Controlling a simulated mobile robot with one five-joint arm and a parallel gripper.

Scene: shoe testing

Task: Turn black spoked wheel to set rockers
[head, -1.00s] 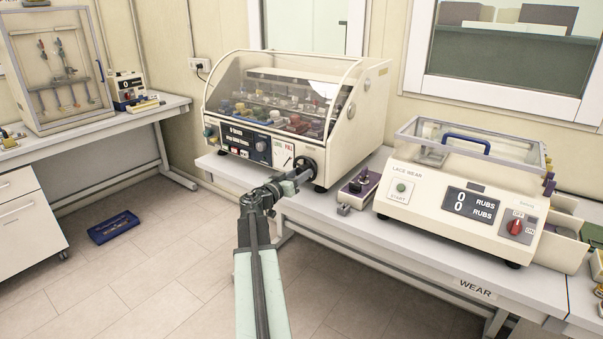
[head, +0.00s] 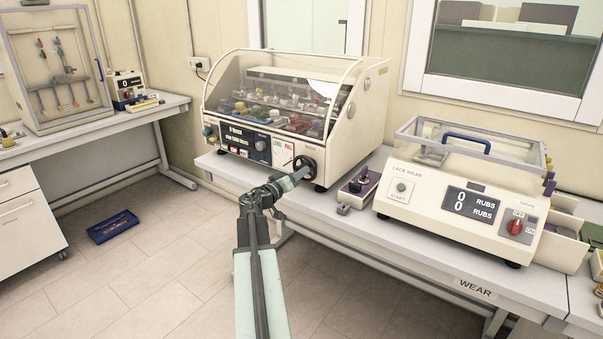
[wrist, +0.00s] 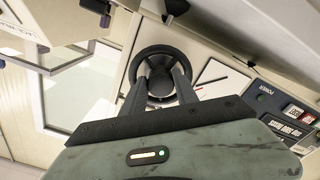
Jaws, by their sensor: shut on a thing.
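The black spoked wheel (head: 304,157) is on the lower right front of the cream machine (head: 346,140). My gripper (head: 303,174) reaches it from the front. In the wrist view the wheel (wrist: 158,50) faces me, and both fingers of my gripper (wrist: 160,88) are closed on its lower part from either side. The rockers (head: 290,110) stand in rows under the clear cover, with small coloured pieces among them. A white gauge plate (head: 283,152) marked LEVEL and FULL sits left of the wheel. In the wrist view this plate (wrist: 215,75) shows a slanted black pointer and a red mark.
The lace wear machine (head: 450,205) stands on the same bench to the right. A small purple-sided control box (head: 358,187) lies between the two machines, close to my gripper. A blue tray (head: 114,227) lies on the floor at left. Open floor is in front of the bench.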

